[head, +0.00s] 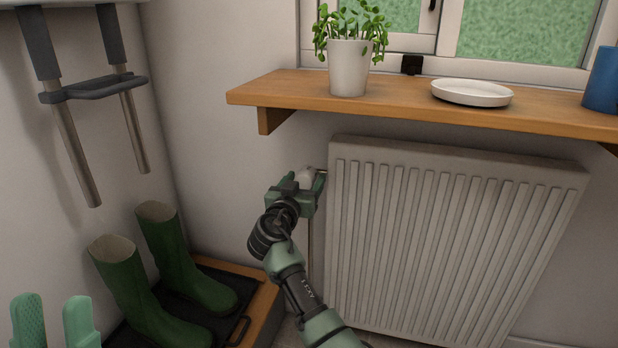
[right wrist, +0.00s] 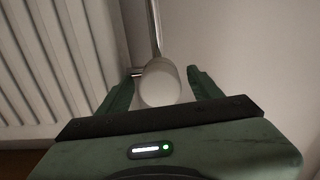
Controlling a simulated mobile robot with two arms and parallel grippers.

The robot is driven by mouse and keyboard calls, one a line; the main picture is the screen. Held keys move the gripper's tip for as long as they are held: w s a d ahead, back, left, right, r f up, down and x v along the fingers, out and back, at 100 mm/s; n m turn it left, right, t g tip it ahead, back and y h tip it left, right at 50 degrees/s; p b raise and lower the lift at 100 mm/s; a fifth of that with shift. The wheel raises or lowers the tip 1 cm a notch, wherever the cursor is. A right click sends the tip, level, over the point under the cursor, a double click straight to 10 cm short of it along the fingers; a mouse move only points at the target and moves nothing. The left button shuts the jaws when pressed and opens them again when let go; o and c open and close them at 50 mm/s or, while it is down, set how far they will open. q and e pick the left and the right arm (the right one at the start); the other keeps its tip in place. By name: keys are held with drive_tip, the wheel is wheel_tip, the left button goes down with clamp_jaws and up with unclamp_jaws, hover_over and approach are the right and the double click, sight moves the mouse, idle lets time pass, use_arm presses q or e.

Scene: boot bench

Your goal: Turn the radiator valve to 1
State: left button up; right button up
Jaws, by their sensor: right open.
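The radiator valve is a white rounded knob (head: 306,180) at the upper left side of the radiator (head: 450,240). In the right wrist view the knob (right wrist: 160,83) lies between the fingertips of my right gripper (right wrist: 162,90). That gripper (head: 305,183) is open, with a finger on each side of the knob and a small gap showing on both sides. No numbers or mark on the knob can be read. My left gripper (head: 54,322) is at the bottom left of the head view, its two green fingers apart and nothing seen between them.
A wooden shelf (head: 400,106) with a potted plant (head: 349,68), a white dish (head: 472,92) and a blue cup (head: 602,80) overhangs the radiator. Green boots (head: 178,262) stand on a dark tray on a wooden bench at lower left. A grey-handled metal frame (head: 95,90) hangs above.

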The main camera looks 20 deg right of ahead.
drive_tip(key=c, duration=1.4)
